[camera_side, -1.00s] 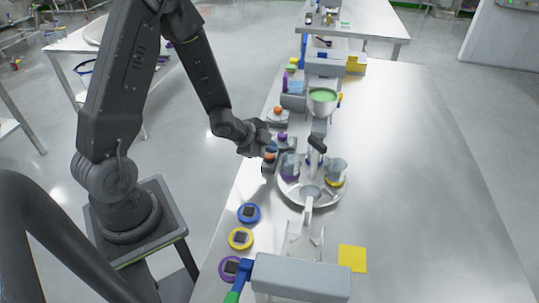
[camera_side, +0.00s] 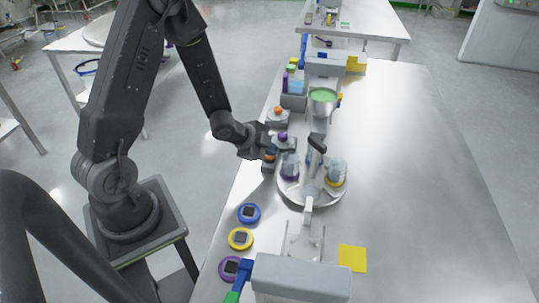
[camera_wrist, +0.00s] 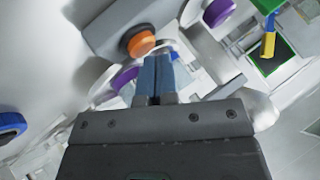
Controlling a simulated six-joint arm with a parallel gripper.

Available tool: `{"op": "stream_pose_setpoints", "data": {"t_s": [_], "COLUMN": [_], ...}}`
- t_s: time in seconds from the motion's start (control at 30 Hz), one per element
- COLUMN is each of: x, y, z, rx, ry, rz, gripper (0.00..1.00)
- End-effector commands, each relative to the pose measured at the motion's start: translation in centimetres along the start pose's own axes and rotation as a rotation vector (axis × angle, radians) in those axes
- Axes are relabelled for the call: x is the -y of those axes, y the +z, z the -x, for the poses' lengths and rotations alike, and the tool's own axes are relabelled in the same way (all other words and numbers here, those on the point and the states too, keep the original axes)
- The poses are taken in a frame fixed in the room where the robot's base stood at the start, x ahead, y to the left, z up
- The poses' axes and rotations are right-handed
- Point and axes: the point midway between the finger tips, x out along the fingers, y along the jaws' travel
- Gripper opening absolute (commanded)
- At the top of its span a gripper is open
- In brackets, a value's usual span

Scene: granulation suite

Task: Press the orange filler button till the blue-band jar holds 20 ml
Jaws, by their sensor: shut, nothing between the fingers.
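An orange button (camera_side: 278,111) sits on a pale housing along the left edge of the bench. A second orange-topped button (camera_side: 270,154) is lower down, close below my gripper (camera_side: 290,145). In the wrist view an orange button (camera_wrist: 138,40) in a dark ring is just left of my gripper's fingertips (camera_wrist: 158,58), which are shut and empty. I cannot tell whether they touch it. A round turntable (camera_side: 312,202) carries a purple-band jar (camera_side: 290,167) and a yellow-band jar (camera_side: 337,170). I cannot make out the blue-band jar or its fill level.
A purple button (camera_side: 283,136) is close to my gripper. A hopper (camera_side: 323,103) with green contents stands behind the turntable. Blue (camera_side: 248,212), yellow (camera_side: 240,238) and purple (camera_side: 230,267) round pads line the bench's left edge. The bench's right side is clear, beyond a yellow sheet (camera_side: 352,258).

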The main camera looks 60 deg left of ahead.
Motion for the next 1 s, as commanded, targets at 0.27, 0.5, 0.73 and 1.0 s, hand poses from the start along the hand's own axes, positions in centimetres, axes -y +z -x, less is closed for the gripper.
{"op": "stream_pose_setpoints", "data": {"t_s": [0.27,0.5,0.73,1.0], "x": [-0.1,-0.2,0.0,0.6], "y": [0.2,0.2,0.1,-0.6], "z": [-0.2,-0.3,-0.1,0.8], "rx": [0.001,0.002,0.000,0.000], "ry": [0.000,0.000,-0.001,-0.001], "rz": [0.001,0.000,0.000,-0.002], "gripper": [0.00,0.00,0.00,0.00]}}
